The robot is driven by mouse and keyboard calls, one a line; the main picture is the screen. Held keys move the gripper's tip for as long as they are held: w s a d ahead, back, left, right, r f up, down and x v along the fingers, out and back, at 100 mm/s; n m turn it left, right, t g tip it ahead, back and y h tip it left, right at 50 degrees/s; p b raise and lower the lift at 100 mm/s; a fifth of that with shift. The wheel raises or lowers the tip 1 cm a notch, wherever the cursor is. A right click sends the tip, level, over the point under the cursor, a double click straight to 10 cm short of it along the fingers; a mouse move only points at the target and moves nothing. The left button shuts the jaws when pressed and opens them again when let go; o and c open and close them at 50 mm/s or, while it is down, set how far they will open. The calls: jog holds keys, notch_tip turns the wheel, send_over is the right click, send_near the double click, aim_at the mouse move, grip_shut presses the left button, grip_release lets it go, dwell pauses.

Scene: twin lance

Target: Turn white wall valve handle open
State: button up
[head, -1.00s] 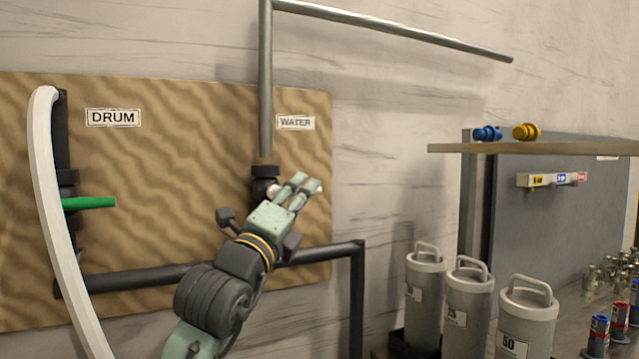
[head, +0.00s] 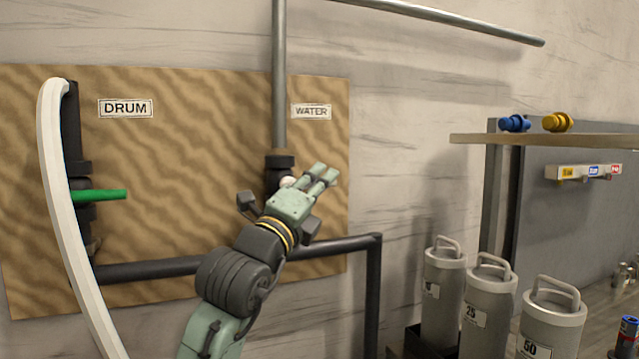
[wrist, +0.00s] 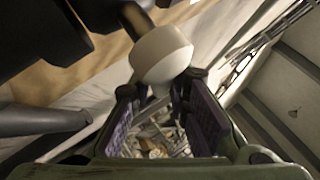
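The white valve handle (head: 287,182) shows as a small rounded piece on the dark valve under the WATER label (head: 311,112), mostly hidden behind my gripper (head: 328,174). In the wrist view the handle (wrist: 162,53) is a large white knob with a narrower part reaching down toward the gap between my fingertips (wrist: 160,95). My two fingers are apart, with purple inner pads, and I see clutter through the gap. The handle is at the fingertips; I cannot tell whether either finger touches it.
A green handle (head: 103,196) sits on the DRUM pipe at left, behind a long white curved bar (head: 65,210). A black pipe (head: 150,268) runs below the valves. Grey canisters (head: 490,305) and a shelf (head: 570,141) stand at right.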

grip_shut()
dwell(0.3)
